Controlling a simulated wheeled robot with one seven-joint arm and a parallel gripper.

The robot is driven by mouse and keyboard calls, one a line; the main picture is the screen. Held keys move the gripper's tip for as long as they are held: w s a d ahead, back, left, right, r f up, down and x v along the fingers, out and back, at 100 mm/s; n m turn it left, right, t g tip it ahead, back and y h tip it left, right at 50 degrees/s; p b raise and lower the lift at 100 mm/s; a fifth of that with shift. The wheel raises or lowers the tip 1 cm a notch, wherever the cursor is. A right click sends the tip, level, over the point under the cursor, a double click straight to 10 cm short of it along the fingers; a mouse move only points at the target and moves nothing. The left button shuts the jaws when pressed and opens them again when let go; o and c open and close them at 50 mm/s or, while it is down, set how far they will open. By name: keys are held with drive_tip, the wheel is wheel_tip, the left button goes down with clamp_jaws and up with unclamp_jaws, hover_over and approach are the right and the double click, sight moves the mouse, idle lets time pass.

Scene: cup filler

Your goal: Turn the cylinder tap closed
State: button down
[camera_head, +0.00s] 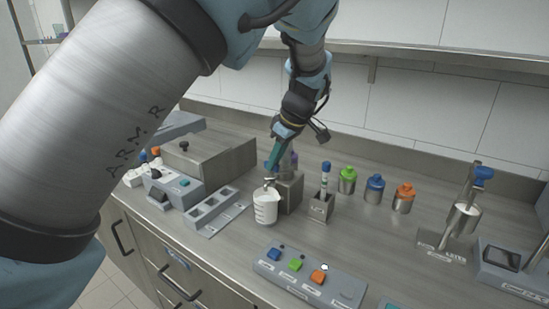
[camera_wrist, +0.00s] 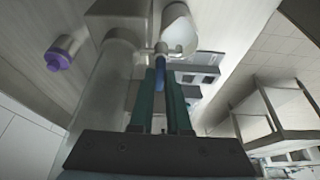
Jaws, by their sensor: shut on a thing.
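In the wrist view the two green fingers of my gripper (camera_wrist: 160,85) sit on either side of the blue tap handle (camera_wrist: 163,80) and are shut on it. A metal spout joins the handle to the grey metal dispenser (camera_wrist: 108,80). In the head view my gripper (camera_head: 273,163) reaches down to the tap on the front of the dispenser (camera_head: 291,190). There the handle is mostly hidden by the fingers. A white beaker (camera_head: 266,207) stands upright under the spout; it also shows in the wrist view (camera_wrist: 180,35). Its contents cannot be made out.
A metal holder (camera_head: 321,207) with a blue-topped tube stands to the right. A button panel (camera_head: 308,275) lies in front. A slotted grey rack (camera_head: 213,211) is to the left.

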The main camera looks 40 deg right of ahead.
drive_tip(key=shift+n, duration=0.3)
drive_tip(key=c, duration=0.9)
unclamp_jaws()
drive_tip(key=b+v, duration=0.2)
drive_tip(key=v, duration=0.8)
drive_tip(key=shift+s+d+r+b, duration=0.15)
drive_tip(key=shift+r+b, duration=0.2)
drive_tip(key=shift+b, duration=0.05)
